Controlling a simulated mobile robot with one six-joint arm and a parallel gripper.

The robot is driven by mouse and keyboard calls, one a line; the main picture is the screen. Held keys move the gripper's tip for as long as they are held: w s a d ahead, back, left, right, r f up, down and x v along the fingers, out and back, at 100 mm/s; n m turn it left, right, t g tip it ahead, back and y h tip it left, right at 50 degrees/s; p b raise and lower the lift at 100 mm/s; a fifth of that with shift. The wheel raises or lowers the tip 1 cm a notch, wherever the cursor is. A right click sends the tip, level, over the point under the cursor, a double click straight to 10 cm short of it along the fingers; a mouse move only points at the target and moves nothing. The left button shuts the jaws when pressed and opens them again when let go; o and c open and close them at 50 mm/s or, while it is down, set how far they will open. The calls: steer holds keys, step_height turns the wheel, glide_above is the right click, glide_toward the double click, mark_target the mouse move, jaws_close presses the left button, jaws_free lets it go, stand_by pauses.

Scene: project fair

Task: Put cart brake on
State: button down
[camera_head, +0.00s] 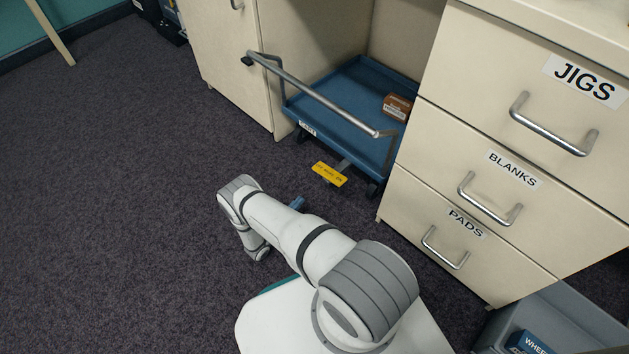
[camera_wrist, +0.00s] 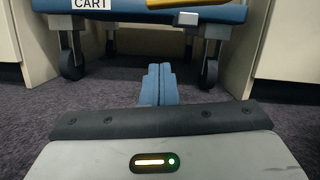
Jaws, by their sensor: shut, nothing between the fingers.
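The blue cart (camera_head: 345,118) stands in the bay between the cabinets, its deck edge (camera_wrist: 228,14) across the top of the wrist view. A yellow pedal plate (camera_head: 329,174) with small, hard-to-read lettering sticks out on a grey lever at the cart's front, above the floor.
The cart's grey handle (camera_head: 320,98) spans its front. A brown box (camera_head: 397,106) lies on the deck. The drawer cabinet (camera_head: 470,170) stands close on the right with its handles protruding. A grey bin (camera_head: 570,318) is at lower right. Carpet (camera_head: 110,190) on the left is clear.

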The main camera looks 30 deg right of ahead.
mark_target(329, 173)
steer(key=shift+d+f, duration=0.1)
steer(key=shift+f, duration=0.05)
steer(key=w+d+r+b, duration=0.2)
steer(key=w+d+r, duration=0.2)
steer(key=d+r, duration=0.2)
steer(key=shift+d+r, duration=0.2)
steer(key=shift+d, duration=1.1)
